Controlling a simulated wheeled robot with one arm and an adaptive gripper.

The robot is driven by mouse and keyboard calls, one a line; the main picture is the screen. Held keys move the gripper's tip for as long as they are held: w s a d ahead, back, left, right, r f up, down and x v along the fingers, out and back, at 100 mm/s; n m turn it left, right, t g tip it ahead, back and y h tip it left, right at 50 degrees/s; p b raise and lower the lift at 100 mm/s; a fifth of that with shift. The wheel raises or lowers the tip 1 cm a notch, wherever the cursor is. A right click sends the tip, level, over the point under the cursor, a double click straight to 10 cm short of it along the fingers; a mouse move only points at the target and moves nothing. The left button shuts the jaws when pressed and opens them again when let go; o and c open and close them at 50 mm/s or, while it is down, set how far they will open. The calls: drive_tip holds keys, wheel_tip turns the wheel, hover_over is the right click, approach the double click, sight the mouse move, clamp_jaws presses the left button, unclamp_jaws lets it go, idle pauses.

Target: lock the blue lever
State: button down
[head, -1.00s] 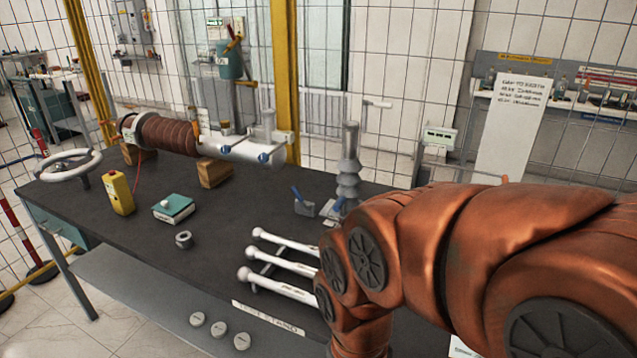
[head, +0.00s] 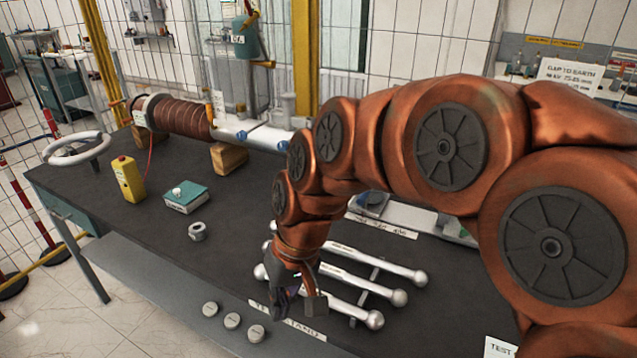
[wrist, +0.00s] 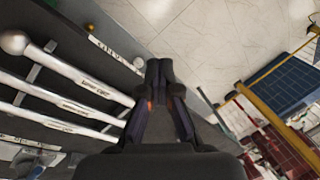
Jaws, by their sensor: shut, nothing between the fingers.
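White ball-ended rods (head: 345,295) lie beside my gripper. A yellow box (head: 129,180), a teal box (head: 186,198), a nut (head: 197,231) and a white handwheel (head: 77,149) are left. A brown ribbed bushing (head: 180,115) with blue knobs on its pale tube lies behind.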

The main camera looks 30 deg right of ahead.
drive_tip(key=w+d+r+m+t+y+b, duration=0.1)
drive_tip(key=w+d+r+m+t, duration=0.15)
drive_tip(key=w+d, duration=0.6)
drive_tip(key=w+d+r+m+t+y, duration=0.1)
drive_tip(key=w+d+m+t, duration=0.3)
drive_tip(key=w, duration=0.7)
drive_tip(key=w+d+f+m+t+h, duration=0.1)
drive_tip(key=w+d+m+t, duration=0.1)
drive_tip(key=d, duration=0.9)
drive_tip(key=w+d+m+t+h, duration=0.1)
drive_tip(key=w+d+m+t, duration=0.15)
drive_tip(key=d, duration=0.85)
drive_tip(key=f+p+x, duration=0.1)
drive_tip(key=p+x, duration=0.1)
drive_tip(key=x, duration=1.1)
drive_tip(key=shift+a+f+g+p, duration=0.25)
drive_tip(key=shift+a+g+p, duration=0.05)
drive_tip(key=shift+a+g, duration=0.1)
drive_tip(key=shift+s, duration=0.15)
